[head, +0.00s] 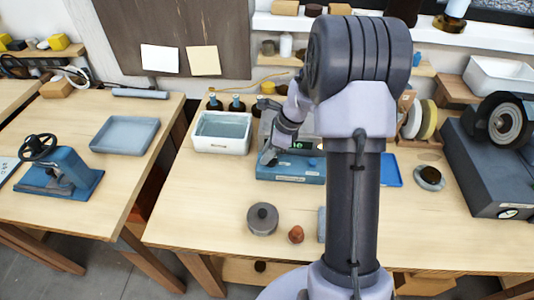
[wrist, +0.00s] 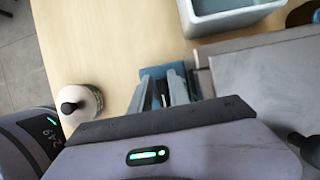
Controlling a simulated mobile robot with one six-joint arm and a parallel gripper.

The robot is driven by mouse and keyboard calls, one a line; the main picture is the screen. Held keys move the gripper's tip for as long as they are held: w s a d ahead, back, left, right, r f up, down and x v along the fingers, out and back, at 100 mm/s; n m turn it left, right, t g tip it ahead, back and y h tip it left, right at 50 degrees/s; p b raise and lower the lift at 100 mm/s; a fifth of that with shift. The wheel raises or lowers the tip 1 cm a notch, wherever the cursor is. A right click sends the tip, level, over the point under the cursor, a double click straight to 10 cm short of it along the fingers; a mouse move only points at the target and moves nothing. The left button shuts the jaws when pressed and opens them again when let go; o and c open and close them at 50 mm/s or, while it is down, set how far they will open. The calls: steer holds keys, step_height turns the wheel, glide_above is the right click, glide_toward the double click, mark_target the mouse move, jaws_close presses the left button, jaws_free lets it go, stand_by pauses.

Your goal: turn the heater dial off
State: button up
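A blue box (head: 290,168) with a green lit display (head: 303,146) stands at the back middle of the right-hand table and looks like the heater. My arm hides its right part. I cannot make out a dial on it. My gripper (head: 268,157) points down at the box's left front corner in the head view. In the wrist view, the gripper's fingers (wrist: 165,92) lie close together over a blue surface (wrist: 160,71). I cannot tell whether they are touching it or hold anything.
A white-rimmed tub (head: 222,132) stands just left of the box. A blue tray (head: 391,170) and a grinder (head: 500,150) are to the right. The table's front left is clear.

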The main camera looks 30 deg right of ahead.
jaws_close()
steer(key=n+p, duration=0.1)
steer(key=n, duration=0.1)
steer(key=n+g+p, duration=0.1)
steer(key=n+p, duration=0.1)
steer(key=shift+s+a+r+y, duration=0.1)
steer(key=shift+s+r+y, duration=0.05)
steer(key=shift+y, duration=0.25)
steer(key=n+p, duration=0.1)
steer(key=n+g+p, duration=0.1)
steer(key=n, duration=0.1)
steer(key=n+g+p, duration=0.1)
steer(key=shift+s+p, duration=0.25)
steer(key=shift+p, duration=0.15)
steer(key=n+g+p, duration=0.1)
steer(key=n, duration=0.1)
steer(key=n+p, duration=0.1)
steer(key=n, duration=0.2)
steer(key=shift+s+g+p, duration=0.2)
steer(key=shift+g+p, duration=0.15)
steer(key=shift+g, duration=0.05)
steer(key=n, duration=0.1)
steer(key=n+g+h+p, duration=0.1)
steer(key=n, duration=0.2)
steer(key=shift+s+d+n+h+p, duration=0.15)
steer(key=shift+d+n+h+p, duration=0.1)
steer(key=shift+n+h+p, duration=0.15)
